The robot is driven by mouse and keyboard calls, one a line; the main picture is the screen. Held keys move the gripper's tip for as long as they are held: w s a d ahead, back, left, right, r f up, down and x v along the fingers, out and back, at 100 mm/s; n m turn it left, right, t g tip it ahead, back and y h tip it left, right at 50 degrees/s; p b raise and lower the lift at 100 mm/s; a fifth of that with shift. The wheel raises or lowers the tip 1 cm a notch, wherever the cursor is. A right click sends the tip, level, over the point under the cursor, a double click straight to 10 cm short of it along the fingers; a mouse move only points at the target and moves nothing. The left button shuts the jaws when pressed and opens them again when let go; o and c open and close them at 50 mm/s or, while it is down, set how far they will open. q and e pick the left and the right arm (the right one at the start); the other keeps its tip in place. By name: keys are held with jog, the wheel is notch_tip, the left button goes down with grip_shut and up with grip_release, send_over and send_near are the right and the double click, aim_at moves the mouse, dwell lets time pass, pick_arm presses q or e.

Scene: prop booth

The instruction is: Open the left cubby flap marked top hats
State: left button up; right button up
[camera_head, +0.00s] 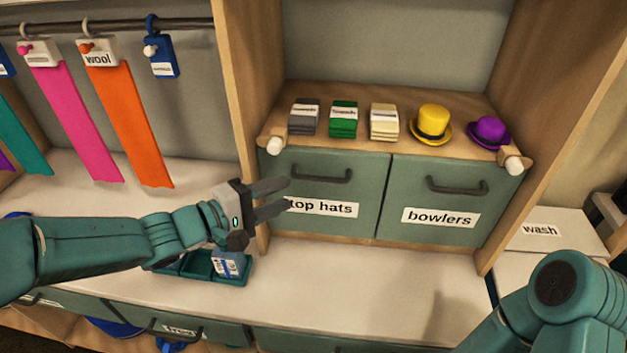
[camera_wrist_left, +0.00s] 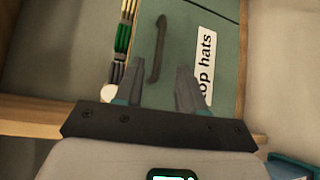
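The left cubby flap (camera_head: 368,191) is green-grey and closed, with a white "top hats" label (camera_head: 323,208) and a dark bar handle (camera_head: 322,176) near its top edge. My left gripper (camera_head: 287,196) is open in front of the flap's left side, its fingers pointing right toward it. In the left wrist view the two fingers (camera_wrist_left: 164,88) are apart with nothing between them. The handle (camera_wrist_left: 158,48) shows beyond them, and the label (camera_wrist_left: 205,60) is partly behind the right finger. My right arm shows at lower right, but its gripper is out of view.
The "bowlers" flap (camera_head: 449,203) is closed on the right. Above stand folded cloths (camera_head: 343,119), a yellow hat (camera_head: 433,122) and a purple hat (camera_head: 489,132). A green tray (camera_head: 200,265) sits below my left gripper. The counter (camera_head: 380,280) before the flaps is clear.

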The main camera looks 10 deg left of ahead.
aim_at(318, 180)
pick_arm(q)
jog(key=x, duration=0.9)
jog(key=shift+f, duration=0.1)
grip_shut()
